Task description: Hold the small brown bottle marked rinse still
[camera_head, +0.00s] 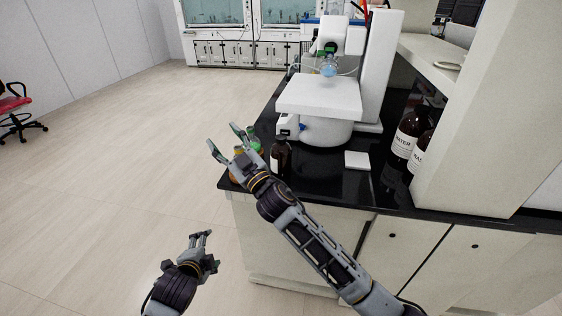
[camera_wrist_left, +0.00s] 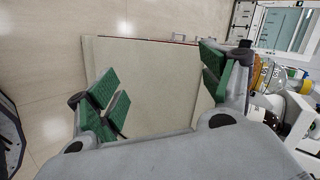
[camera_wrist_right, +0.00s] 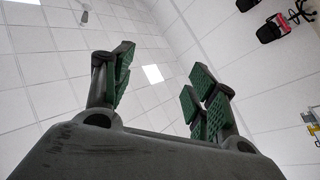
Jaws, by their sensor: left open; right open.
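A small brown bottle (camera_head: 281,156) stands upright on the black counter near its front left corner. A pale label shows on it, too small to read. My right gripper (camera_head: 224,137) is open and empty, left of the bottle and apart from it, with its wrist close beside the bottle. My left gripper (camera_head: 202,237) is open and empty, lower down, over the floor in front of the counter. The left wrist view (camera_wrist_left: 160,78) shows a cabinet side between its fingers.
A bottle with green (camera_head: 256,146) and an amber one (camera_head: 234,178) are partly hidden behind my right gripper. A white instrument (camera_head: 318,96) stands behind the brown bottle. A white square pad (camera_head: 357,160) and large brown water bottles (camera_head: 405,140) are to the right.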

